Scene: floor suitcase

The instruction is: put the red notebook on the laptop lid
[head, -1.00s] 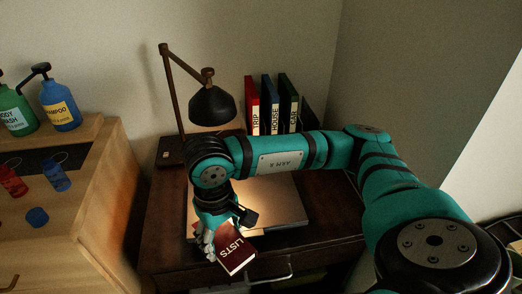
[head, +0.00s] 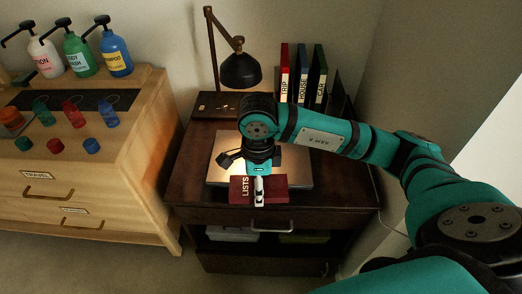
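The dark red notebook (head: 276,188), marked LISTS, is at the front edge of the closed laptop (head: 297,168) on the dark wooden desk. My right gripper (head: 259,192) points down at the notebook, and its pale fingers are closed on it. The notebook's label side faces me, and it overlaps the laptop's near edge in the picture. I cannot tell whether it touches the lid or hangs just above it. My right wrist hides the middle of the laptop. My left gripper is not in view.
A black desk lamp (head: 241,69) stands behind the laptop, and upright binders (head: 303,77) stand at the back right. A wooden dresser (head: 128,135) with pump bottles and small coloured containers is at the left. The desk's right front is clear.

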